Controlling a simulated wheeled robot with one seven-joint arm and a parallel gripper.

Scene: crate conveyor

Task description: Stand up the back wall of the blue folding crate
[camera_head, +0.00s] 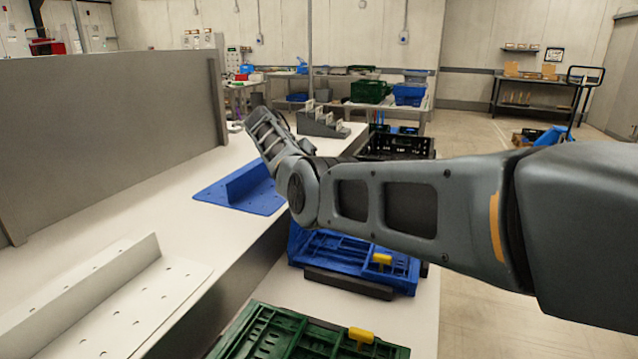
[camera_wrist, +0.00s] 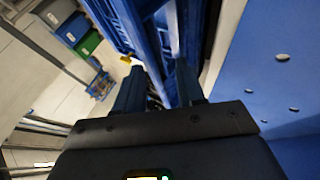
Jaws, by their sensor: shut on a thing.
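The blue folding crate (camera_head: 345,262) lies low on the conveyor bed in the head view, with a yellow tab (camera_head: 382,259) on its top. Its far side is hidden behind my arm. In the wrist view a blue ribbed part of the crate (camera_wrist: 118,22) runs up from between my fingers, with a yellow tab beside it. My gripper (camera_wrist: 160,88) is shut on a blue wall of the crate. I cannot tell from the head view how far this wall is tilted.
A green folded crate (camera_head: 285,335) with a yellow tab lies nearer. A blue plate with an upright rib (camera_head: 245,188) sits on the white table at left. A black crate (camera_head: 400,145) stands behind my arm. Open floor lies to the right.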

